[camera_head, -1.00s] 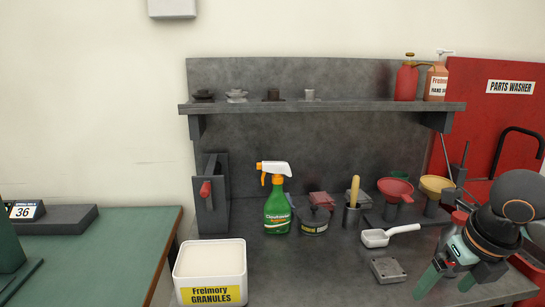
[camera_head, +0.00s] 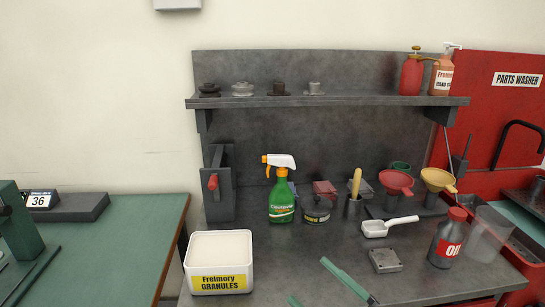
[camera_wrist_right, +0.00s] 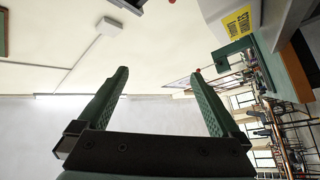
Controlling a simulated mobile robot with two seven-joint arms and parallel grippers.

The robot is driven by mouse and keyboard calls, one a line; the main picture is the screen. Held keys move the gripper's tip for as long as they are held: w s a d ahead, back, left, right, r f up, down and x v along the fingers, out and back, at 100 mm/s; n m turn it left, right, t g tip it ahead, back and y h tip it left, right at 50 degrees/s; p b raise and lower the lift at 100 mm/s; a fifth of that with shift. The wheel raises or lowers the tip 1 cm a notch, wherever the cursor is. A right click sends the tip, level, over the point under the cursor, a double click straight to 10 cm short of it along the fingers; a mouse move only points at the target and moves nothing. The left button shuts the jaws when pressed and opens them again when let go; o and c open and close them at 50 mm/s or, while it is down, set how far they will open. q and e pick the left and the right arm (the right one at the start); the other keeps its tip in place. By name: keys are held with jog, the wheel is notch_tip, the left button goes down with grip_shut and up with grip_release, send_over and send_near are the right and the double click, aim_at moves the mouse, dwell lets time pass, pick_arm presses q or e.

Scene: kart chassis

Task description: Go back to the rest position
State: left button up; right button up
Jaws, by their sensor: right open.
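My right gripper (camera_head: 308,280) shows at the bottom of the head view, in front of the grey workbench (camera_head: 340,248). Only its green fingers and a bit of the dark mount are in frame. The fingers are spread apart with nothing between them. In the right wrist view the same gripper (camera_wrist_right: 160,73) is open and empty, with pale wall and ceiling behind the fingers. My left gripper is not in view.
A white granules tub (camera_head: 220,283) stands at the bench's front left, near my right gripper. A metal block (camera_head: 385,260), a white scoop (camera_head: 388,226), an oil bottle (camera_head: 447,238) and a green spray bottle (camera_head: 281,195) stand on the bench. A green table (camera_head: 118,240) is at left.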

jog(key=s+d+f+m+h+p, duration=0.1)
jog(key=s+d+f+m+h, duration=0.1)
jog(key=d+f+m+h, duration=0.35)
jog(key=s+d+f+m+h+p, duration=0.1)
jog(key=s+d+f+m+h, duration=0.1)
jog(key=f+m+h, duration=0.7)
jog(key=s+d+f+m+g, duration=0.1)
jog(key=s+f+g, duration=0.3)
jog(key=s+f, duration=0.6)
notch_tip(320, 180, down, 4)
jog(key=shift+s+d+r+m+g+y, duration=0.2)
jog(key=shift+s+m+g+y, duration=0.15)
jog(key=shift+m, duration=0.3)
